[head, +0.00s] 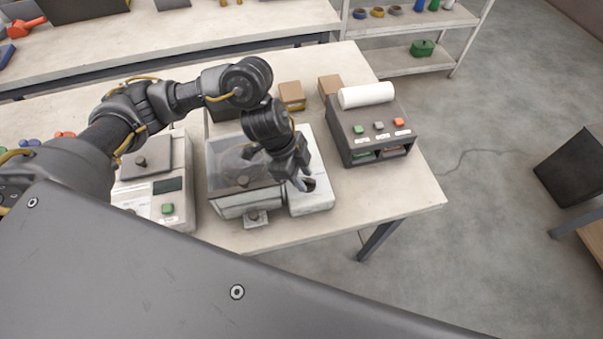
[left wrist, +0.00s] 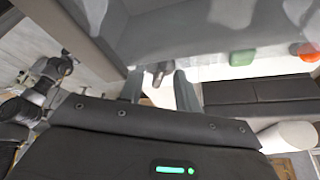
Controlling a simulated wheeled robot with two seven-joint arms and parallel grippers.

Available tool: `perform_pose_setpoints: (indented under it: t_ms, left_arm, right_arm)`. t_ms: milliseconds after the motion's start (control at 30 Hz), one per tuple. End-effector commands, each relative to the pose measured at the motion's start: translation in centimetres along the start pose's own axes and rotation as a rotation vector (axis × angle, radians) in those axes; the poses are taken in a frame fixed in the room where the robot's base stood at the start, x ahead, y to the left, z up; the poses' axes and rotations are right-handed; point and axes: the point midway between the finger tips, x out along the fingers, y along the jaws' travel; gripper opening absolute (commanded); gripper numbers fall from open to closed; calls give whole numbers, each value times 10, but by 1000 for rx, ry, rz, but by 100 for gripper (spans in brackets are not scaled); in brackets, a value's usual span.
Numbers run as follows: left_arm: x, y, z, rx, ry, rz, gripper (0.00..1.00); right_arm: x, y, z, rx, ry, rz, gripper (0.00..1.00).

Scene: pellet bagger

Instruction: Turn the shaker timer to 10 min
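The shaker is a pale machine with a clear-lidded bin (head: 243,165) and a white control box (head: 318,200) to the right of it. A small dark timer knob (head: 309,184) shows on top of the box, partly hidden by my fingers. My left gripper (head: 302,182) reaches down over the box, close to the knob. In the left wrist view the knob (left wrist: 159,72) lies between my two finger tips (left wrist: 158,88), with a gap that looks open. The dial marks cannot be read. A dark arm, seemingly my right, shows at the left there; its fingers are too small to tell.
A grey sealer (head: 372,130) with a white roll and coloured buttons stands right of the shaker. A white scale (head: 165,195) with a green button stands left. Small brown boxes (head: 291,96) sit behind. The table's front right corner (head: 425,195) is clear.

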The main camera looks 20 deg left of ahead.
Motion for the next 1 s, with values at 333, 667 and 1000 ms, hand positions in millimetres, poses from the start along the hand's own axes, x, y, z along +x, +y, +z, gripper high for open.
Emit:
perform_pose_setpoints:
  t_ms: [333,667,1000]
  left_arm:
    - [0,0,0,1,1,0,9]
    - [0,0,0,8,1,3,0]
    - [-1,-3,-1,143,0,58,0]
  right_arm:
    - [0,0,-1,0,1,0,36]
    - [0,2,-1,-1,1,2,36]
    - [-1,4,0,-2,1,5,36]
